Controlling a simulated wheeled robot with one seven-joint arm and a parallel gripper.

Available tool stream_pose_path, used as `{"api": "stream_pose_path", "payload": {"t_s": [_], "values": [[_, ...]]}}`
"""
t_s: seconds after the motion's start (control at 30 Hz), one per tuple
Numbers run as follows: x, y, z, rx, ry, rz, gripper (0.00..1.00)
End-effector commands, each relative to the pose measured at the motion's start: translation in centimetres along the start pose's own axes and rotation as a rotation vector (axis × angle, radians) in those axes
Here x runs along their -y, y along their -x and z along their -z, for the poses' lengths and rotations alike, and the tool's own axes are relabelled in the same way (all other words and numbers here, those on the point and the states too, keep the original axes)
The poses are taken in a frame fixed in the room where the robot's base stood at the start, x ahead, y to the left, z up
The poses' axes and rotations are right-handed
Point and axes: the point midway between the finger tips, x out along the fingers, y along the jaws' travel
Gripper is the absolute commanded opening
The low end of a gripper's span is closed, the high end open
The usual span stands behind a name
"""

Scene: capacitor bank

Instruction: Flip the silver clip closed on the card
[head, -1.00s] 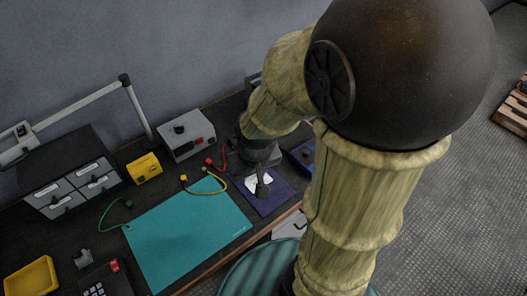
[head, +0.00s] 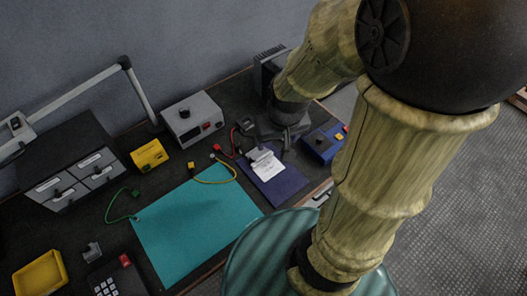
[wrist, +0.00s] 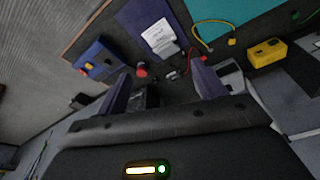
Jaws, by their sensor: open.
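The white printed card (head: 267,166) lies on a dark blue board (head: 287,188) on the bench. It also shows in the wrist view (wrist: 160,40). The silver clip (head: 258,153) is a small grey shape at the card's back end; it is too small to tell whether it is flat or raised. In the wrist view the card end nearest my gripper shows a grey edge. My gripper (wrist: 163,88) is open and empty, its two dark fingers spread wide. In the head view my gripper (head: 285,136) is beyond and right of the card, apart from it.
A blue box (head: 322,145) stands right of the board, and a grey instrument box (head: 192,118) stands behind left. Red (head: 232,144) and yellow (head: 214,181) leads lie near the card. A teal mat (head: 195,230) gives flat clear room at left.

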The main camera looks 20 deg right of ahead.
Motion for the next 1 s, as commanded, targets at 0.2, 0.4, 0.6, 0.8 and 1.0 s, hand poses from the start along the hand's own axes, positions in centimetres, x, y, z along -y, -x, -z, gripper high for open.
{"api": "stream_pose_path", "payload": {"t_s": [0.2,0.4,0.6,0.8,1.0], "values": [[-0.3,-1.3,3.3,0.057,0.083,-0.011,0.87],[-0.3,-4.5,7.1,0.13,0.204,-0.004,0.87],[-0.3,-8.6,9.9,0.191,0.312,0.023,0.87],[-0.2,-11.5,11.1,0.221,0.372,0.046,0.87],[-0.2,-12.0,11.2,0.222,0.381,0.049,0.87]]}}
